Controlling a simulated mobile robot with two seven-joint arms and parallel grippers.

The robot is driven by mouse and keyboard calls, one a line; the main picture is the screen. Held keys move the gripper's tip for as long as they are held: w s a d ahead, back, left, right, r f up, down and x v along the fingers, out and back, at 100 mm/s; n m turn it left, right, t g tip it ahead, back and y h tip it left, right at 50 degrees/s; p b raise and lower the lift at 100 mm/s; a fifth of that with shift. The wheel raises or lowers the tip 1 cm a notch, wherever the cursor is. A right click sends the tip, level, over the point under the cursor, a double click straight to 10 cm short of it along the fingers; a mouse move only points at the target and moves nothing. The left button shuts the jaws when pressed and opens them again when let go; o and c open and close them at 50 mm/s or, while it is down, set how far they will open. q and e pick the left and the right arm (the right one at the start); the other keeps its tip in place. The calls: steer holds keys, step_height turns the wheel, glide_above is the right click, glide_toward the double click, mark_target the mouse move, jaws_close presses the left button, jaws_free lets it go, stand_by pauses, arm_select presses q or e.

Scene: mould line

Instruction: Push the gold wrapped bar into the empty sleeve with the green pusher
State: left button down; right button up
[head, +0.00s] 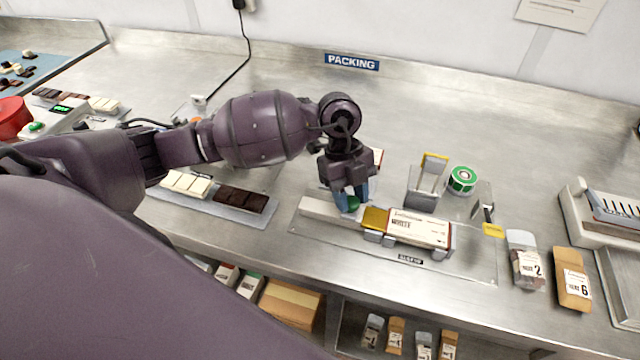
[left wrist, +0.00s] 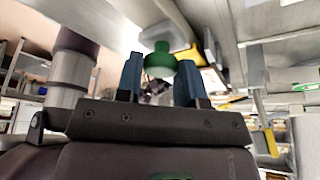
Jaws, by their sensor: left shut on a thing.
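The sleeve (head: 420,229), white with printed text, lies on a clear plate at the front of the bench. The gold wrapped bar (head: 375,218) shows at the sleeve's left end; its right part is hidden, seemingly inside the sleeve. The green pusher (head: 353,204) is just left of the gold bar, partly hidden by my fingers; I cannot tell whether they touch. My left gripper (head: 350,196) points down and is shut on the pusher. In the left wrist view the pusher's green knob (left wrist: 160,62) sits between the blue fingertips (left wrist: 158,78). My right gripper is not in view.
A pale rail (head: 318,208) runs left of the gripper. Behind the sleeve stand a grey holder (head: 424,188) and a green tape roll (head: 462,180). Left is a tray with white and dark chocolate bars (head: 241,200). Packed bags (head: 572,280) lie right. The back of the bench is clear.

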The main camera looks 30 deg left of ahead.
arm_select(q)
steer(key=d, duration=0.2)
steer(key=w+d, duration=0.1)
steer(key=d, duration=0.1)
steer(key=shift+d+r, duration=0.1)
steer(key=shift+d, duration=0.05)
steer(key=shift+w+d+p, duration=0.1)
steer(key=shift+d+p, duration=0.15)
steer(key=shift+p, duration=0.05)
steer(key=shift+d, duration=0.1)
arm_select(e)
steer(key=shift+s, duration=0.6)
